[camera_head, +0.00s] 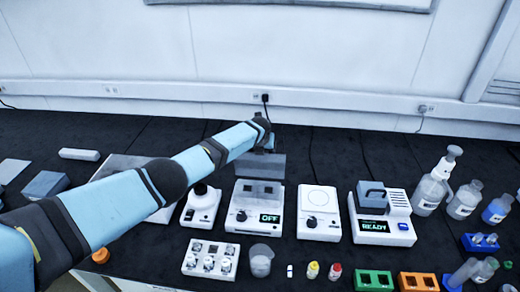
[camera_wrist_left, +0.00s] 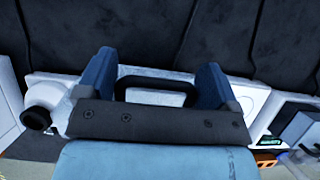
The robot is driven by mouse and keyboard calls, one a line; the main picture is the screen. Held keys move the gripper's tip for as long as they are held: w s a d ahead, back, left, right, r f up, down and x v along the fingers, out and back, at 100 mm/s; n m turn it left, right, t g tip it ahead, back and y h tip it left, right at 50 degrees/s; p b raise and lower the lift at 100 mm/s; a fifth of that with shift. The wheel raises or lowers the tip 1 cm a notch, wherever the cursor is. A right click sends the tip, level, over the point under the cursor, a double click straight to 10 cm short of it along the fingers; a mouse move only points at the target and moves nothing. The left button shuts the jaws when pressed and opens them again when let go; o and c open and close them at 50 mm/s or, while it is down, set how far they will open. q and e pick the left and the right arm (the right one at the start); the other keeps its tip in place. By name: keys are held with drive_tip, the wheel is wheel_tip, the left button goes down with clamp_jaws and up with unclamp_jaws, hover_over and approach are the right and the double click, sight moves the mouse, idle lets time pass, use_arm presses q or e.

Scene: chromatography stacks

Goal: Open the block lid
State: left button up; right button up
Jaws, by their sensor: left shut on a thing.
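The heating block (camera_head: 258,207) is a white device with a green OFF display and dark square wells on top. Its grey lid (camera_head: 262,165) stands raised at the back edge, so the wells show. My left gripper (camera_head: 268,143) is at the top of the raised lid, with its fingers mostly hidden by the arm. In the left wrist view, the black lid handle (camera_wrist_left: 155,83) lies between the blue fingers of the gripper (camera_wrist_left: 154,72), which is shut on it. My right gripper is not in view.
To the right stand a white device with a round plate (camera_head: 319,205) and a READY device (camera_head: 381,215). A white microscope-like device (camera_head: 201,207) is left. A vial rack (camera_head: 210,260) and beaker (camera_head: 261,262) stand in front. Bottles (camera_head: 463,200) are far right.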

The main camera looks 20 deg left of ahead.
use_arm(q)
drive_tip(key=shift+s+f, duration=0.1)
drive_tip(key=shift+f, duration=0.1)
drive_tip(key=o, duration=1.1)
drive_tip(key=shift+r, duration=0.1)
drive_tip(key=shift+s+r+p, duration=0.1)
drive_tip(key=shift+r+p, duration=0.2)
drive_tip(key=shift+r, duration=0.2)
drive_tip(key=p+v, duration=0.1)
drive_tip(key=v, duration=0.4)
drive_tip(key=shift+s+r, duration=0.1)
drive_tip(key=shift+s, duration=0.05)
drive_tip(key=v, duration=0.7)
drive_tip(key=shift+s+d+r, duration=0.1)
drive_tip(key=shift+s+r, duration=0.05)
drive_tip(key=shift+s, duration=0.05)
